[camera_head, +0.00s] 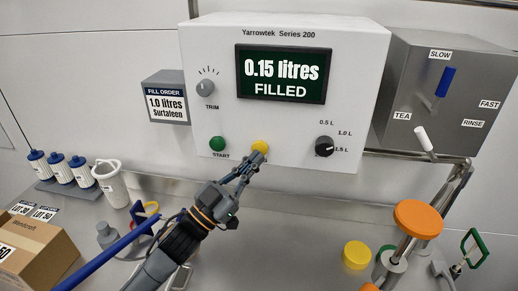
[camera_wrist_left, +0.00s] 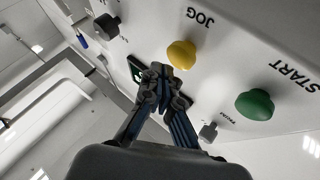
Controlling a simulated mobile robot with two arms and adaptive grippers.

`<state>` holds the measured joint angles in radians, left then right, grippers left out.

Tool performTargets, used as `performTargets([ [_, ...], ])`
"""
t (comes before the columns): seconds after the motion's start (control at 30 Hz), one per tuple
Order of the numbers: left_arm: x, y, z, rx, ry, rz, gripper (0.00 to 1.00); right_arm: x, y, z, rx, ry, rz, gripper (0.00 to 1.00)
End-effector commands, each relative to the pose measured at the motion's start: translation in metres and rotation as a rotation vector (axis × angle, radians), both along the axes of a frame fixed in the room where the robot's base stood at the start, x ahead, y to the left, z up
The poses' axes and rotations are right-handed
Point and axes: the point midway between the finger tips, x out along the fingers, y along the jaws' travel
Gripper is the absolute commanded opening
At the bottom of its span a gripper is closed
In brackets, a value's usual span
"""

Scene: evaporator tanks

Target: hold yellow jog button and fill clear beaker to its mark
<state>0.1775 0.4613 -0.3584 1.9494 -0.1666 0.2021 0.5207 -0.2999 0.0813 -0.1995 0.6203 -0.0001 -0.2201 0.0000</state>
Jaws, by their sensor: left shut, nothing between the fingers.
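The yellow jog button (camera_head: 260,146) is on the lower front of the white Yarrowtek panel (camera_head: 215,105). It also shows in the left wrist view under the word JOG (camera_wrist_left: 181,54). My left gripper (camera_head: 255,160) is shut and empty, with its fingertips close below the button. In the wrist view the fingertips (camera_wrist_left: 162,76) appear beside the button; I cannot tell whether they touch it. The display (camera_head: 284,75) reads 0.15 litres FILLED. A pale beaker-like container (camera_head: 112,185) stands at the left; I cannot tell whether it is the clear beaker. My right gripper is not in view.
A green start button (camera_head: 217,143) and a dark dial (camera_head: 324,146) flank the yellow button. A grey sign (camera_head: 167,98) orders 1.0 litres Surtaleen. A grey box with levers (camera_head: 450,95) is at right. A cardboard box (camera_head: 35,250) and an orange-topped post (camera_head: 418,218) stand in front.

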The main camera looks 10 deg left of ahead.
Motion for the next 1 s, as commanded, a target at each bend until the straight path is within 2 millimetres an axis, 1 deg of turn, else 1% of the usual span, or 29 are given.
performTargets([
  [0.27, -0.002, 0.0, 0.0, -0.001, -0.001, 0.0, 0.0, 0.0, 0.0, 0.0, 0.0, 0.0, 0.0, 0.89],
  [0.37, -0.009, 0.0, 0.001, -0.001, 0.001, 0.0, 0.0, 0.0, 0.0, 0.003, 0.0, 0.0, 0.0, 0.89],
  [0.7, -0.042, 0.0, 0.001, 0.0, 0.0, 0.0, 0.0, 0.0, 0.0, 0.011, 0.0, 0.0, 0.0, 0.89],
  [0.83, -0.049, 0.0, 0.0, 0.001, -0.001, 0.0, 0.0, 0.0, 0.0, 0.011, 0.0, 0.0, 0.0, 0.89],
  [1.0, -0.05, 0.0, 0.0, 0.0, -0.001, 0.0, 0.0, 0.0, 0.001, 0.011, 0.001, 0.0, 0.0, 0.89],
])
